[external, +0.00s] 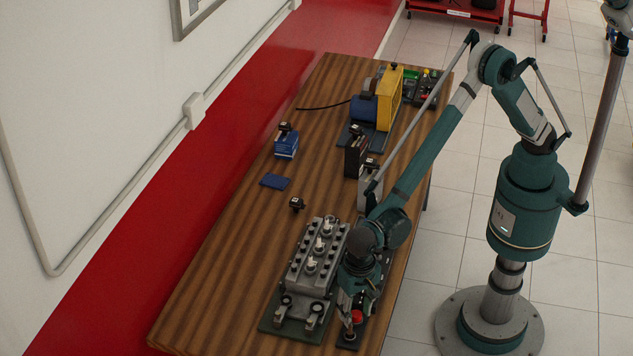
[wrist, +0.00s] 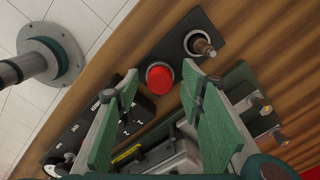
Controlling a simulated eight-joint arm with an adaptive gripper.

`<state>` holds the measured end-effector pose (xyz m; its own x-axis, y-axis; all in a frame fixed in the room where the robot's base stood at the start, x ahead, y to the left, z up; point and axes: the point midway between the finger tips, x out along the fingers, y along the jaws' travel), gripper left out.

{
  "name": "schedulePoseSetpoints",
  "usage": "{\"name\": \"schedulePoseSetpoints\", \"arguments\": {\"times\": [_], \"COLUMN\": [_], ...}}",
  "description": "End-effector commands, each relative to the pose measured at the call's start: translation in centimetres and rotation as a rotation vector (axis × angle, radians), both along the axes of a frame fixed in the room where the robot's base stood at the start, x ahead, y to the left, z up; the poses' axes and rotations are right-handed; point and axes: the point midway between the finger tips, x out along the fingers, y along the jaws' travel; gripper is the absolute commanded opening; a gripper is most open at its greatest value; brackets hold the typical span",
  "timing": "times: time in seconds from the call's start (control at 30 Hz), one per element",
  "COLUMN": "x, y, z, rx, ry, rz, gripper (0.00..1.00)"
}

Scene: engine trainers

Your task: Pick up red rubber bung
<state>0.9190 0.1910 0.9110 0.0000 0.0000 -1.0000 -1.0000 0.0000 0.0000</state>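The red rubber bung (wrist: 159,78) is a round red piece on a dark plate (wrist: 176,52). In the wrist view it lies between my gripper's (wrist: 160,72) two green fingertips, with gaps on both sides. The fingers are spread apart and hold nothing. I cannot tell how far the tips are above the bung. In the external view the bung (external: 356,316) shows as a small red spot beside my lowered gripper (external: 352,318), partly hidden by it.
A grey engine block (external: 316,262) on a green base stands left of my gripper. A black panel with knobs (wrist: 95,125) lies nearby. The table's (external: 225,265) left side is largely clear.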

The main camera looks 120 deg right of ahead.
Motion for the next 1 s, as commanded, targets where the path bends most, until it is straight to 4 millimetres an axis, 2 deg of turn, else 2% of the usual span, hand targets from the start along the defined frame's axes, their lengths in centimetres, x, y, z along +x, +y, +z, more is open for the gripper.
{"name": "schedulePoseSetpoints", "arguments": {"times": [0.4, 0.6, 1.0], "x": [0.0, 0.0, 0.01], "y": [0.01, 0.0, 0.0], "z": [0.02, 0.02, 0.23], "rx": [0.0, 0.0, 0.0], "ry": [0.0, 0.0, 0.0], "rz": [0.0, 0.0, 0.0], "gripper": [0.37, 0.12, 0.11]}}
